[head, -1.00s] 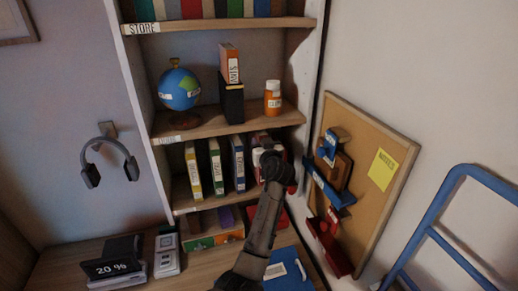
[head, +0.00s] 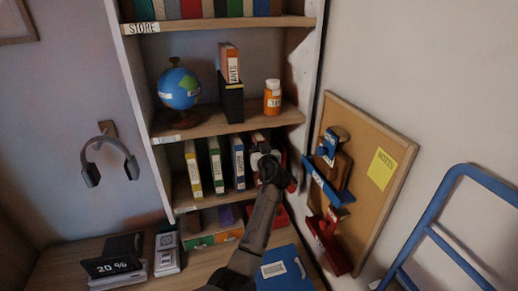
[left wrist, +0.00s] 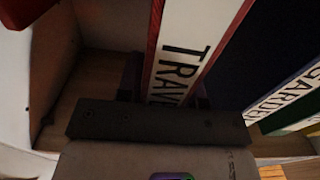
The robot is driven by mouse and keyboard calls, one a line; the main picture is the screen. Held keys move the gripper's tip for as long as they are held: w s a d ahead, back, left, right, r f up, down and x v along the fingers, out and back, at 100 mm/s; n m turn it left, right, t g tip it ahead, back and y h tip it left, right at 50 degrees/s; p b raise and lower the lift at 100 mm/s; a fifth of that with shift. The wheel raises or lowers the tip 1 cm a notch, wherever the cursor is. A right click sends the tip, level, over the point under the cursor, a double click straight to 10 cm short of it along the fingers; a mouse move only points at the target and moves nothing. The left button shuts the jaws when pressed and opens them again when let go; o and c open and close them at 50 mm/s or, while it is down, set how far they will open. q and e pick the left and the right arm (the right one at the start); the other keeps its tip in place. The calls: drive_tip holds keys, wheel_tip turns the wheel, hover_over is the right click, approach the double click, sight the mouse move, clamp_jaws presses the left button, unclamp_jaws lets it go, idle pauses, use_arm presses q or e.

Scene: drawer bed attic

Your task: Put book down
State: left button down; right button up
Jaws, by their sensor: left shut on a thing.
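A red book with a white "TRAVEL" spine label (left wrist: 182,50) stands between the fingers of my left gripper (left wrist: 165,95) in the left wrist view. The gripper is shut on it. In the head view my left gripper (head: 268,160) is at the right end of the lower bookshelf (head: 215,199). It hides most of the book there; red parts show beside it. I cannot tell whether the book's bottom touches the shelf. My right gripper is not in view.
Yellow (head: 193,170), green (head: 215,165) and blue (head: 238,163) books stand left of the gripper. The shelf above holds a globe (head: 178,88), a black holder (head: 231,102) and an orange bottle (head: 272,98). A corkboard (head: 372,155) leans at right. A blue book (head: 285,270) lies below.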

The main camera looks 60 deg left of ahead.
use_arm(q)
drive_tip(key=c, duration=0.8)
unclamp_jaws()
